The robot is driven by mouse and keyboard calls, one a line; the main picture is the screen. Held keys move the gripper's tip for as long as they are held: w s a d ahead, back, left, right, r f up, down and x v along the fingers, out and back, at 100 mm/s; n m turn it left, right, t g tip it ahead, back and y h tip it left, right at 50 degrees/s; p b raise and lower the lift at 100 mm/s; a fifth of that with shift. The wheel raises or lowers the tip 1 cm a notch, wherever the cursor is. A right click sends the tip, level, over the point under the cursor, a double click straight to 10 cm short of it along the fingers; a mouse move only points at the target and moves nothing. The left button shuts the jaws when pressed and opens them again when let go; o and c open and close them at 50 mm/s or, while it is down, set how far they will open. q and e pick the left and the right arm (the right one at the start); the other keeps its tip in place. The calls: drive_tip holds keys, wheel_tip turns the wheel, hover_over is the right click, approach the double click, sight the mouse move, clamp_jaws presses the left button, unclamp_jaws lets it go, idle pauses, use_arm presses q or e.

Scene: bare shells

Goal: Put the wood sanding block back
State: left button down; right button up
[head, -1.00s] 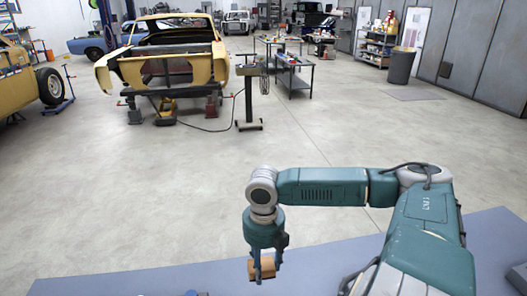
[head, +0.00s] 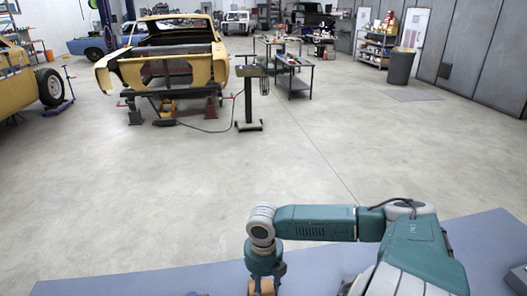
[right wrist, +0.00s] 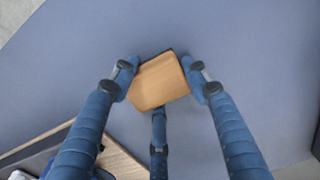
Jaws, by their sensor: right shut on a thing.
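In the head view the block (head: 266,288) shows only partly at the bottom edge, under my right gripper (head: 264,283). It is over the blue-grey bench top (head: 330,262); I cannot tell whether it touches the surface. My left gripper is not in view.
In the right wrist view a wood-edged board or tray (right wrist: 118,160) with dark things lies at the lower left. A dark grey object (head: 517,277) sits at the bench's right.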

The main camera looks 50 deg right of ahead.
sight(263, 286)
drive_tip(key=o, duration=1.1)
drive_tip(key=shift+f, duration=0.1)
wheel_tip(263, 286, up, 12)
drive_tip(key=b, duration=0.1)
drive_tip(key=shift+r, duration=0.2)
